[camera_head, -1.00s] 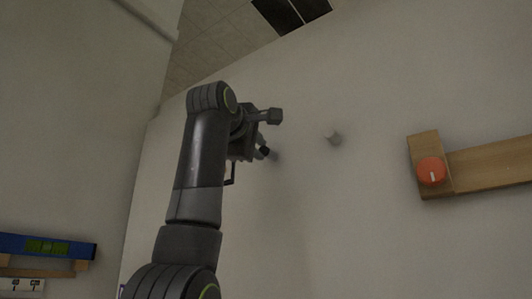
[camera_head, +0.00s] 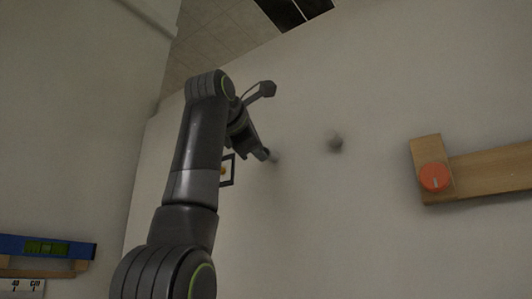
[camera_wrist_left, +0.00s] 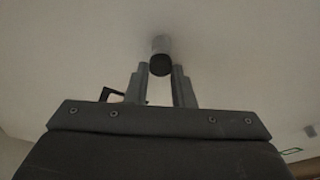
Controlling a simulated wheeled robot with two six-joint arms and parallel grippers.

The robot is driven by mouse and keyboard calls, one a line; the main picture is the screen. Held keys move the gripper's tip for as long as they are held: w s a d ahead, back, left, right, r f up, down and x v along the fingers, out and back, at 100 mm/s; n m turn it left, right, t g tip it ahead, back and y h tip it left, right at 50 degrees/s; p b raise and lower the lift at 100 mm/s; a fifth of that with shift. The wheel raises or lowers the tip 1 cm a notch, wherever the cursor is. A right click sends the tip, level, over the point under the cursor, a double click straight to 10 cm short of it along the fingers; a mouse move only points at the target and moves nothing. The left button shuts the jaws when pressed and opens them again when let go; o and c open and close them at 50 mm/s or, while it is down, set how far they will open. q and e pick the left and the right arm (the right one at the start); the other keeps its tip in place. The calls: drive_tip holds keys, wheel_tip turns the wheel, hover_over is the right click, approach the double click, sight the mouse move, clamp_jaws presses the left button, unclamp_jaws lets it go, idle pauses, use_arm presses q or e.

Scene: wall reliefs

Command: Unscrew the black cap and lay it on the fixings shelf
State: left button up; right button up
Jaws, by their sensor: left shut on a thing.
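I cannot tell which ledge is the fixings shelf. My right gripper is not in view.
A grey knob (camera_head: 335,142) stands on the wall right of my gripper. Further right is a wooden board (camera_head: 490,172) with an orange dial (camera_head: 434,177). A blue spirit level (camera_head: 45,247) lies at lower left. A dark frame (camera_head: 233,170) is partly behind my arm.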

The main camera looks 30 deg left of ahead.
use_arm(q)
drive_tip(key=n+h, duration=0.1)
drive_tip(key=n, duration=0.1)
drive_tip(key=shift+n, duration=0.4)
drive_tip(key=o, duration=0.7)
drive_tip(key=shift+g, duration=0.3)
